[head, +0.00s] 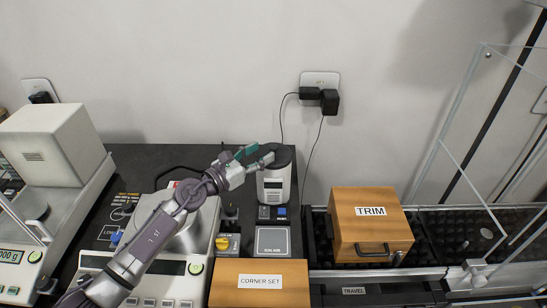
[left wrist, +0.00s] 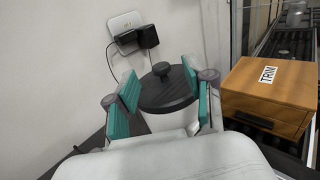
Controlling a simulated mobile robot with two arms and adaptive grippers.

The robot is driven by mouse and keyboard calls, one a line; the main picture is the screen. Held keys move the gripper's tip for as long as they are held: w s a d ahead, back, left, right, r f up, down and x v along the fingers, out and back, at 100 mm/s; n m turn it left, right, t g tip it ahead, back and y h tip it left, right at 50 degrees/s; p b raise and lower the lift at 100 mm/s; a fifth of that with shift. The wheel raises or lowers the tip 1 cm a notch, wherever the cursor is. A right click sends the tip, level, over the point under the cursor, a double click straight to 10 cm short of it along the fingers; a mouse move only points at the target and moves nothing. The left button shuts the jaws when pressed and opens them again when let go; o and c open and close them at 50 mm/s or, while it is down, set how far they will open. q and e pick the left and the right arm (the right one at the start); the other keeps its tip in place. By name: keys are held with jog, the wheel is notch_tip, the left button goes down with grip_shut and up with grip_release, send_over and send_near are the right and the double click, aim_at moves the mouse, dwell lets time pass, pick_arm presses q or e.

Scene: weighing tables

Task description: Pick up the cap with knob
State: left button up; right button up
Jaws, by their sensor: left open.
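The cap with knob (left wrist: 166,92) is a dark round lid with a small knob on top. It sits on a light grey cylindrical device (head: 273,185) against the back wall; in the head view the cap (head: 284,156) is partly behind my gripper. My left gripper (head: 256,156) is open at the top of the device. In the left wrist view its green-padded fingers stand on either side of the cap, with no clear grip on it. My right gripper is in neither view.
A wooden TRIM box (head: 348,222) stands to the right on a black tray, and a CORNER SET box (head: 225,296) is at the front. A balance (head: 150,289) lies under my left arm. Cables hang from the wall outlet (head: 318,79) behind the device.

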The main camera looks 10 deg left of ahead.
aim_at(270, 148)
pick_arm(q)
jog(key=x, duration=0.5)
jog(key=shift+w+d+f, duration=0.15)
jog(key=shift+w+f, duration=0.15)
jog(key=shift+w, duration=0.1)
grip_shut()
